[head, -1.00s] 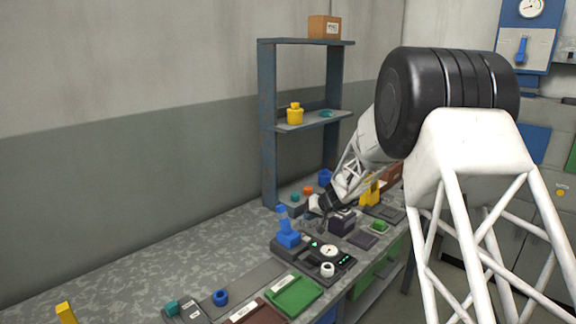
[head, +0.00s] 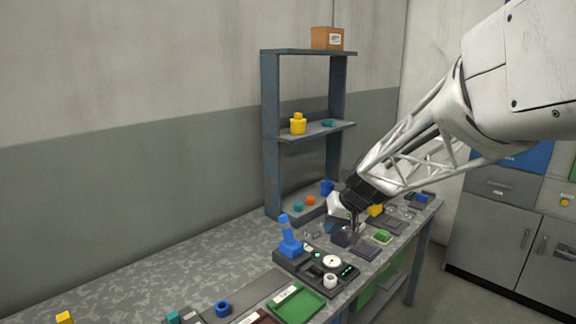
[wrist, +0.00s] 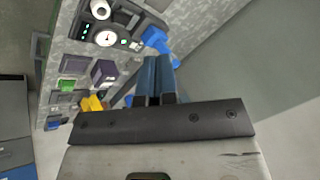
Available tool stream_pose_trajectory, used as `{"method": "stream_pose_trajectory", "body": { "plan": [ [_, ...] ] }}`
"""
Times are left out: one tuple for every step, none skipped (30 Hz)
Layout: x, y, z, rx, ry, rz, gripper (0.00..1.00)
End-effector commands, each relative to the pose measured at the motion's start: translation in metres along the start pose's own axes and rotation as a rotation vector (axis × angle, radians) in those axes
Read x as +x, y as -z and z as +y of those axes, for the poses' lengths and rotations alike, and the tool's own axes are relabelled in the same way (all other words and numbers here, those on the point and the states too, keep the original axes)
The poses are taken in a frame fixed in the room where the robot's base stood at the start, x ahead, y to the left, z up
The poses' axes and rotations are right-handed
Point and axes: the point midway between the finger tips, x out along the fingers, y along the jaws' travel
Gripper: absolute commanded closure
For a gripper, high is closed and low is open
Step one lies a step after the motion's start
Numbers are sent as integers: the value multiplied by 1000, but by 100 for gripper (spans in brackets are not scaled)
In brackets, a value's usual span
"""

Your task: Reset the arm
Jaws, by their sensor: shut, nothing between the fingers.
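My gripper (head: 352,222) is above the workbench, beside the dark purple block (head: 342,237) in the head view. In the wrist view its two blue-grey fingers (wrist: 155,76) lie close together with nothing between them. My white lattice arm reaches down to it from the upper right. The black device with a gauge (head: 331,262) and an upright blue lever (head: 289,240) stands to the left of my gripper. The gauge device also shows at the top of the wrist view (wrist: 105,38).
A blue-grey shelf rack (head: 271,140) stands behind the bench, holding a yellow container (head: 298,124) and a cardboard box (head: 327,38). A green tray (head: 297,303) and a blue ring (head: 222,308) lie near the front.

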Motion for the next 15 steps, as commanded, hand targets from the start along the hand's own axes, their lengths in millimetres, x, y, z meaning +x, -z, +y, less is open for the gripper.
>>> {"method": "stream_pose_trajectory", "body": {
  "plan": [
    [-10, -14, -3, 0, -13, -6, 100],
    [-16, -22, -5, 1, -21, -11, 100],
    [-23, -32, -7, 3, -33, -17, 100],
    [-28, -40, -8, 4, -41, -21, 100],
    [-33, -48, -9, 6, -51, -25, 100],
    [-39, -59, -10, 8, -63, -32, 100],
    [-44, -67, -11, 10, -73, -35, 100],
    [-49, -76, -12, 11, -83, -40, 100],
    [-55, -87, -13, 14, -95, -45, 100],
    [-59, -95, -14, 16, -106, -49, 100],
    [-63, -103, -14, 19, -116, -52, 100],
    [-69, -115, -15, 21, -130, -56, 100],
    [-73, -123, -15, 23, -141, -59, 100],
    [-76, -132, -16, 26, -151, -63, 100],
    [-81, -143, -16, 29, -166, -67, 100]
  ]
}}
